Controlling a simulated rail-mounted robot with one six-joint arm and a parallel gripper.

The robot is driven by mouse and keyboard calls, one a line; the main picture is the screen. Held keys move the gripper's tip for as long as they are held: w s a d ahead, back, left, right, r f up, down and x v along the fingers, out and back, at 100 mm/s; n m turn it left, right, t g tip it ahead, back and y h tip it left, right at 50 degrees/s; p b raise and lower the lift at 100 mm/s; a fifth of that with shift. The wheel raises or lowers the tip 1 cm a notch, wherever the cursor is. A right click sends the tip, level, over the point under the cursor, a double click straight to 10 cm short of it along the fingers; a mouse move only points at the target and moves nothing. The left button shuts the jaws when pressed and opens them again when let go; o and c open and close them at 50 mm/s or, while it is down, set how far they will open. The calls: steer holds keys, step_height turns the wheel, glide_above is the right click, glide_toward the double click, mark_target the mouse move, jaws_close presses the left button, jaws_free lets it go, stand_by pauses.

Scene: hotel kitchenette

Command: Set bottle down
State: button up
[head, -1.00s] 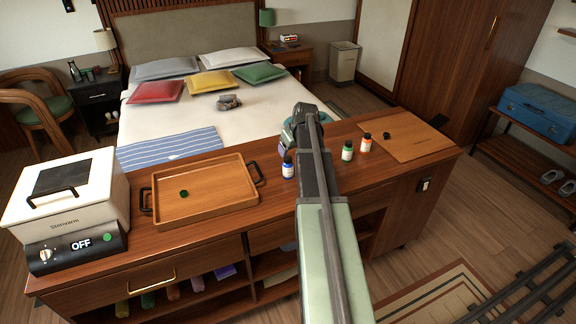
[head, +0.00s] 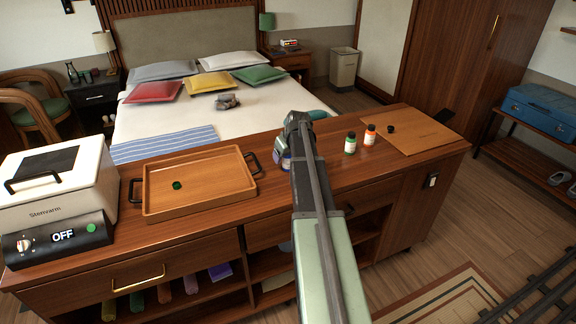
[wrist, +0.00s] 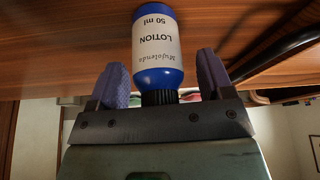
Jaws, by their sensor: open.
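The bottle is a blue lotion bottle (wrist: 158,75) with a white label and black cap. It shows in the wrist view, which is upside down, with its base at the wood and its cap towards my gripper (wrist: 160,62). The two purple fingers are open, one on each side of the bottle, with a gap on both sides. In the head view the bottle (head: 285,163) is on the counter (head: 320,178), right of the tray, mostly hidden by my arm and gripper.
A wooden tray (head: 238,196) with a small green disc (head: 177,185) lies to the left. A white appliance (head: 55,190) fills the left end.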

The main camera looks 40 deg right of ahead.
steer(key=shift+r, duration=0.1)
steer(key=c, duration=1.1)
step_height(320, 180, up, 20)
steer(key=p, duration=2)
steer(key=shift+a+r, duration=0.1)
